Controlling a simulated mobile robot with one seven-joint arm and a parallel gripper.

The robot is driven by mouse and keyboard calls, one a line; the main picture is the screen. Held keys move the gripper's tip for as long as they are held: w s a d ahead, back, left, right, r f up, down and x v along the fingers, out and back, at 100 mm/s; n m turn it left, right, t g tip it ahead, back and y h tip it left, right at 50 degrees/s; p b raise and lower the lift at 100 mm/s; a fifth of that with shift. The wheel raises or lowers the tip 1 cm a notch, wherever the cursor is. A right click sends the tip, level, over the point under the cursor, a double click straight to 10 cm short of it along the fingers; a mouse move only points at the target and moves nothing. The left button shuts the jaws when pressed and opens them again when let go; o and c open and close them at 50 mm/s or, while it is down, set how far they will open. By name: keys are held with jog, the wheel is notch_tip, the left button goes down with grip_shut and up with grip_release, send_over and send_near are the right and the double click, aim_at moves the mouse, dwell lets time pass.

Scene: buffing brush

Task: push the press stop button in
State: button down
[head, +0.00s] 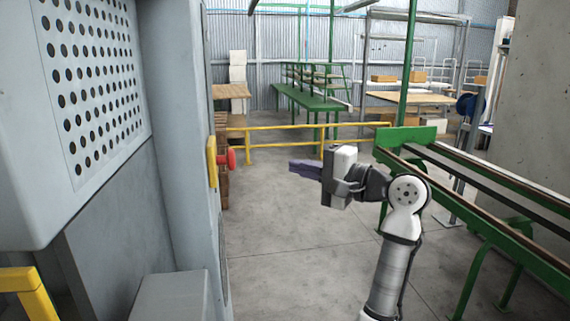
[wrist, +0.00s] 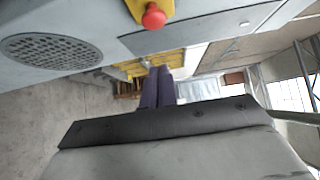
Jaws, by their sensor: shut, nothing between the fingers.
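The press stop button is a red mushroom knob (head: 231,158) on a yellow plate (head: 212,162), fixed to the side of the grey press on the left in the head view. In the wrist view the red button (wrist: 154,16) is at the top, on its yellow plate (wrist: 150,5). My gripper (head: 291,166) is shut and empty, its dark purple fingers pointing left toward the press. In the head view the fingertips are right of the button, with a visible gap. In the wrist view the fingers (wrist: 157,70) lie together below the button. Nothing touches the button.
The grey press (head: 180,120) fills the left side, with a perforated panel. A green conveyor frame (head: 480,200) runs along the right. A yellow rail (head: 290,143) and green bench stand behind. The floor (head: 280,250) between press and conveyor is clear.

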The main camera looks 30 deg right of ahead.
aim_at(225, 160)
jog(key=w+a+p, duration=0.3)
jog(key=w+a, duration=0.5)
jog(key=shift+w+p, duration=0.2)
jog(key=shift+p, duration=0.15)
